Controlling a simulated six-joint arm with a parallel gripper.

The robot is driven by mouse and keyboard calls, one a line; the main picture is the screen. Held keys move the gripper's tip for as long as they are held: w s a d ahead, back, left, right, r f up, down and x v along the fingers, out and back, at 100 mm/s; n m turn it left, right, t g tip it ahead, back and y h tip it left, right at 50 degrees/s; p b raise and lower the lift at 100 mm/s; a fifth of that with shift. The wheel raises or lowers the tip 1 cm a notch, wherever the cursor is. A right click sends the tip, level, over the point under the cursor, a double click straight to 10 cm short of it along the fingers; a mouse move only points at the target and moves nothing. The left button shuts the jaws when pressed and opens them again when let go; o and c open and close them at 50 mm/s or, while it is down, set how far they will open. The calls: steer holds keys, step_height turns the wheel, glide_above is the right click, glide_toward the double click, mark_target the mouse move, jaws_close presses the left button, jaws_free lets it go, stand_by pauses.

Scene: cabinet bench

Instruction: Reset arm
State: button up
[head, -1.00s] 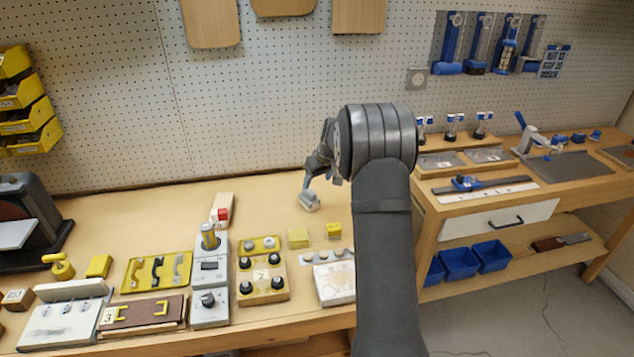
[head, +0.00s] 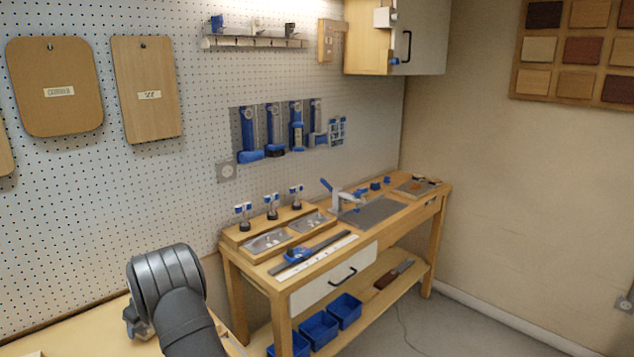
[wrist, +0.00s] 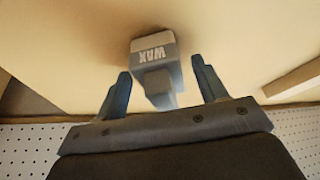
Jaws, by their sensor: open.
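My gripper (wrist: 162,86) is open in the wrist view, with a blue finger on either side. A small grey block marked "WAX" (wrist: 152,58) sits on the bench surface just beyond and partly between the fingers. A gap shows on both sides of it, so the fingers look apart from it.
In the head view, a wooden side bench (head: 228,272) with a white drawer (head: 335,283) and blue bins (head: 318,328) stands right of my arm. A pegboard wall (head: 190,200) rises behind. A wooden strip (wrist: 293,82) lies at the right of the wrist view.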

steer(key=shift+w+a+f, duration=0.1)
steer(key=shift+a+f, duration=0.05)
steer(key=shift+f, duration=0.05)
steer(key=shift+r, duration=1.8)
steer(key=shift+f, duration=0.1)
